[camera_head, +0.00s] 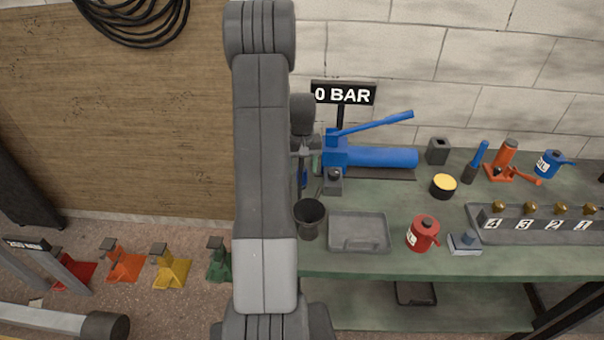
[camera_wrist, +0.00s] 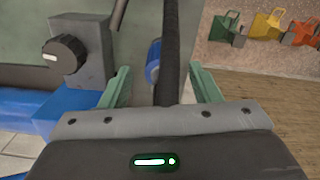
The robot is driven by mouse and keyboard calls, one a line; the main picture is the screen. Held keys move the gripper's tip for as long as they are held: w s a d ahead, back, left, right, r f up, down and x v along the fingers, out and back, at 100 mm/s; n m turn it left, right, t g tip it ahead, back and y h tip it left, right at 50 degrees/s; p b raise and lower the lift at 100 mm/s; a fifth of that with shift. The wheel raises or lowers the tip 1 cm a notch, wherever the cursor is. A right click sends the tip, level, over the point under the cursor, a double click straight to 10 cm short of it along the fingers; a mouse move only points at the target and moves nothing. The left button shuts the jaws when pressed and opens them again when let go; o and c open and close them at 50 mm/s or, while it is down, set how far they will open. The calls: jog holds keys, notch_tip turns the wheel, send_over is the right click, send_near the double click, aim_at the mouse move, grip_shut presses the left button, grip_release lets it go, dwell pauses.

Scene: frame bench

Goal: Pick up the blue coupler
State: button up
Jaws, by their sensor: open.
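The blue coupler (camera_wrist: 152,62) shows in the wrist view as a short blue cylinder with a pale band, beside a thick black hose (camera_wrist: 170,45). My gripper (camera_wrist: 160,84) is open, with one green finger on each side of the coupler and hose. The coupler lies nearer the left finger, and I see no contact. In the head view, a small blue piece (camera_head: 303,179) shows beside my gripper (camera_head: 307,163), left of the pump, and looks like the coupler. My arm hides part of this area.
The blue pump (camera_head: 375,157) with its raised lever stands right of my gripper. Its grey block with a black knob (camera_wrist: 66,54) is close to the left finger. A black cup (camera_head: 309,218), a grey tray (camera_head: 360,232) and a red oil can (camera_head: 423,233) stand along the bench front.

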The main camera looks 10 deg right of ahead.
aim_at(302, 169)
jog(key=shift+a+f+p, duration=0.1)
jog(key=shift+f+p, duration=0.25)
jog(key=shift+f, duration=1.6)
jog(key=shift+s, duration=0.1)
jog(key=shift+c, duration=0.5)
jog(key=c, duration=1.1)
jog(key=shift+r, duration=0.1)
